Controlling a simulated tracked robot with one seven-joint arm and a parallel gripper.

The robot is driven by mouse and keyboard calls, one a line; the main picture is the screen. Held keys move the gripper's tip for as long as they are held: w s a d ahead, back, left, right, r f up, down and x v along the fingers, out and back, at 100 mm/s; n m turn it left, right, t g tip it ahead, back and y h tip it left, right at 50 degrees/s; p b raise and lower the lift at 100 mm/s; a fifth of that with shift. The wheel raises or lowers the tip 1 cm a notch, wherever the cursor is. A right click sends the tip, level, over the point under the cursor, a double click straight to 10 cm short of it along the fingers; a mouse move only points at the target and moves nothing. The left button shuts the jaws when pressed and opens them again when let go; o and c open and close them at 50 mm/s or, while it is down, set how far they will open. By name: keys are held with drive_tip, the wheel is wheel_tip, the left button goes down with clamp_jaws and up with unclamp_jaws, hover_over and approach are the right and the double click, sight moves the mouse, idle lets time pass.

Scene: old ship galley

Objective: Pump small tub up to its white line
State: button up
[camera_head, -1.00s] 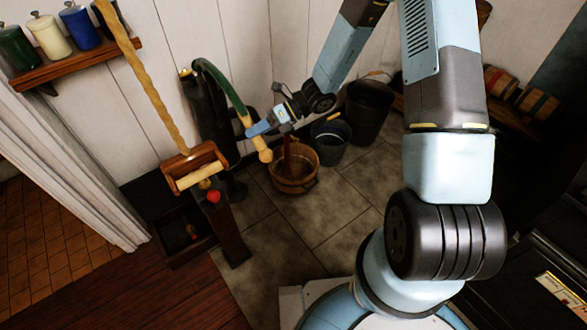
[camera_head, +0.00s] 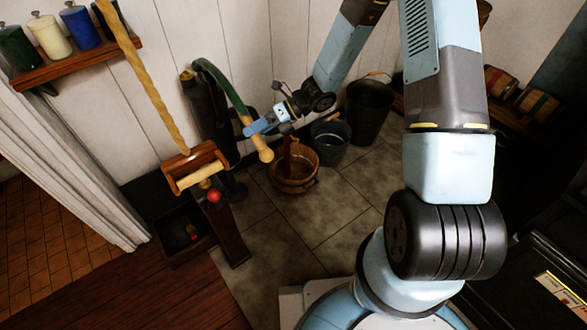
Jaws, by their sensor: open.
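The pump (camera_head: 208,115) is a dark upright body against the white wall. Its green handle (camera_head: 222,85) curves down to the right and ends in a pale wooden grip (camera_head: 265,154). My gripper (camera_head: 254,126) is open at the lower part of the handle, just above the grip's rounded end. I cannot tell whether the jaws touch it. The small wooden tub (camera_head: 294,186) stands on the floor below and right of the grip. A narrow reddish-brown upright shape shows at its back. I cannot make out the white line or the water level.
A grey bucket (camera_head: 331,150) and a larger black bucket (camera_head: 369,108) stand right of the tub. A wooden roller device (camera_head: 195,166) with a red ball (camera_head: 214,196) stands left. A shelf (camera_head: 75,60) holds canisters. Floor tiles (camera_head: 320,215) in front are clear.

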drive_tip(key=v, duration=1.1)
idle(0.6)
drive_tip(key=s+d+r+n+t+h, duration=0.3)
drive_tip(key=s+d+r+n, duration=0.3)
drive_tip(key=r, duration=0.4)
drive_tip(key=s+d+r+n+t+h, duration=0.3)
drive_tip(key=s+d+r+n+h, duration=0.2)
drive_tip(key=s+r+n, duration=0.4)
drive_tip(key=s+d+r+n+t+h, duration=0.2)
drive_tip(key=s+d+r+n+h, duration=0.3)
drive_tip(key=r+n, duration=0.5)
drive_tip(key=s+d+r, duration=0.2)
drive_tip(key=d, duration=0.1)
drive_tip(key=shift+s+n+t, duration=0.3)
drive_tip(key=shift+s+t, duration=0.05)
drive_tip(key=shift+t, duration=0.05)
